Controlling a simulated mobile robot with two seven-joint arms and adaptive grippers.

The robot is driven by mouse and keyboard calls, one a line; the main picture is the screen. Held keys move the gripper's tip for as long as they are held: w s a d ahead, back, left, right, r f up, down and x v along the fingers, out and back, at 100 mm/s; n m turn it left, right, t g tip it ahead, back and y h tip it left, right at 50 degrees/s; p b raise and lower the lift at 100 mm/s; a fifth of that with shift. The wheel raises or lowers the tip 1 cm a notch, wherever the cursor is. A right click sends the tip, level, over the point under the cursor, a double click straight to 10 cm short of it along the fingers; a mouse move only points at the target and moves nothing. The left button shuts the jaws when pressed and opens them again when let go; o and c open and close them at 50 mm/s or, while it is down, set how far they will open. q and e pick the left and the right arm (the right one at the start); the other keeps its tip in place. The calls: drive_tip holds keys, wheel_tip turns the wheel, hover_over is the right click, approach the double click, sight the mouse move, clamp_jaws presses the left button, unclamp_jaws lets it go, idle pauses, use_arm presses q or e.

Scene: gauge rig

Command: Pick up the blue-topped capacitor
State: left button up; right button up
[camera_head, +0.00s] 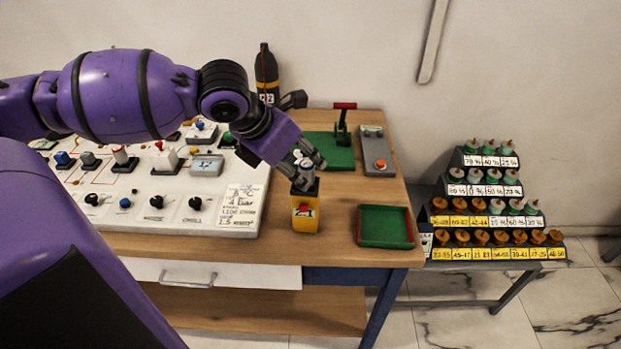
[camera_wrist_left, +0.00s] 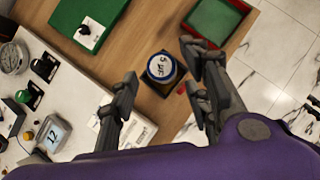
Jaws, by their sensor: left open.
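The blue-topped capacitor (camera_wrist_left: 161,66) shows from above in the left wrist view, a round white face with handwriting inside a blue rim. It stands at the dark top of a yellow box (camera_head: 305,216) near the front edge of the wooden table. My left gripper (camera_wrist_left: 160,78) is open, with its fingers on either side of the capacitor and a visible gap to each. In the head view the left gripper (camera_head: 304,169) points down just over the yellow box, and its fingers hide much of the capacitor. Whether they reach down beside it is unclear. My right gripper is not in view.
A white panel (camera_head: 258,208) with knobs and gauges lies left of the box. A green tray (camera_head: 385,240) with red edges is to its right. A green board (camera_head: 327,158) and grey switch box (camera_head: 377,160) are behind. A stepped rack (camera_head: 486,206) stands farther right.

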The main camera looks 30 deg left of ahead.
use_arm(q)
drive_tip(key=shift+x, duration=1.2)
drive_tip(key=shift+r, duration=0.1)
clamp_jaws()
